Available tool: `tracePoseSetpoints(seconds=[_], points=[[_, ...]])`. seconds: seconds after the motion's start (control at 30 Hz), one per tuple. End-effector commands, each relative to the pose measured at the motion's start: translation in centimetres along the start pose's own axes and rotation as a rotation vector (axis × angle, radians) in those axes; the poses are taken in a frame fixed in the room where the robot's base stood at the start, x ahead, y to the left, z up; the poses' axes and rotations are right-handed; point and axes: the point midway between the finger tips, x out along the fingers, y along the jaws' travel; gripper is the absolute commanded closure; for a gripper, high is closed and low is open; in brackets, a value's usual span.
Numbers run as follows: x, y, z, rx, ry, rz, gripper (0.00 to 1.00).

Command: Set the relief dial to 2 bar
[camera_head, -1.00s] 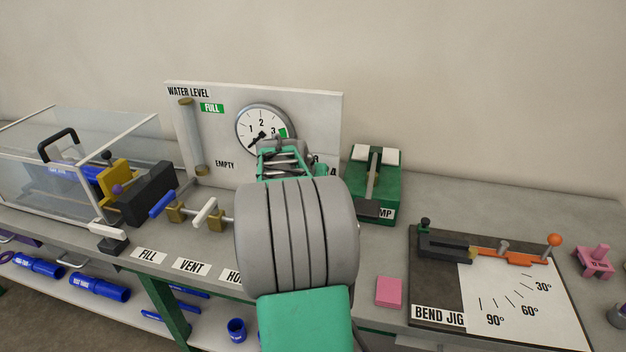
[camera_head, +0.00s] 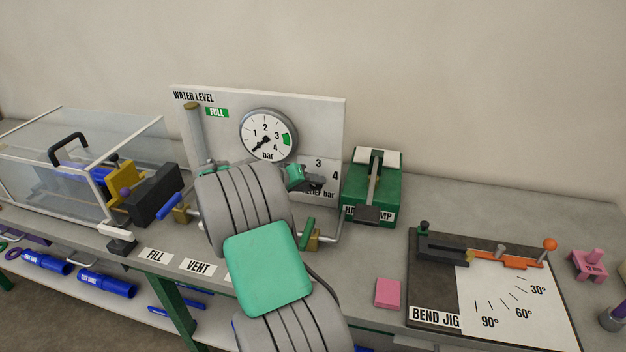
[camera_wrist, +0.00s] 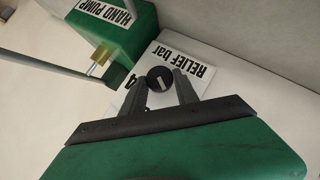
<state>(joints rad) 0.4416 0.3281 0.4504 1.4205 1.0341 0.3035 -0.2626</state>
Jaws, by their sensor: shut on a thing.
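The relief dial (camera_wrist: 160,79) is a small round black knob with a pale mark, on a white panel lettered "RELIEF bar" (camera_wrist: 188,69). In the wrist view my gripper (camera_wrist: 163,84) has one dark finger on each side of it and is shut on it. In the head view my gripper (camera_head: 318,182) reaches the lower right of the board from the left and hides the dial. I cannot tell which number the mark points to.
The pressure gauge (camera_head: 267,136) is on the board above, its needle pointing lower left. The green hand pump (camera_head: 356,205) stands close on the right. Valve handles and a pipe (camera_head: 325,238) lie below. A bend jig (camera_head: 418,285) and a pink block (camera_head: 388,293) are farther right.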

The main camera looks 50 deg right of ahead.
Motion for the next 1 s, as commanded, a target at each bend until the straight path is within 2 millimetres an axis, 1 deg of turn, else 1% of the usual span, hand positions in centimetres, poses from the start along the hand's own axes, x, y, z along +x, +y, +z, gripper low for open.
tracePoseSetpoints(seconds=[0.23, 0.67, 0.7, 0.93, 1.0], points=[[-0.08, -0.18, -0.14, -0.048, 0.003, 0.046, 1.00], [-0.03, -0.18, -0.14, -0.055, 0.004, 0.054, 1.00], [-0.03, -0.18, -0.14, -0.055, 0.004, 0.053, 0.63], [0.04, -0.11, -0.06, -0.054, 0.001, 0.055, 0.44], [0.05, -0.10, -0.05, -0.054, 0.001, 0.055, 0.43]])
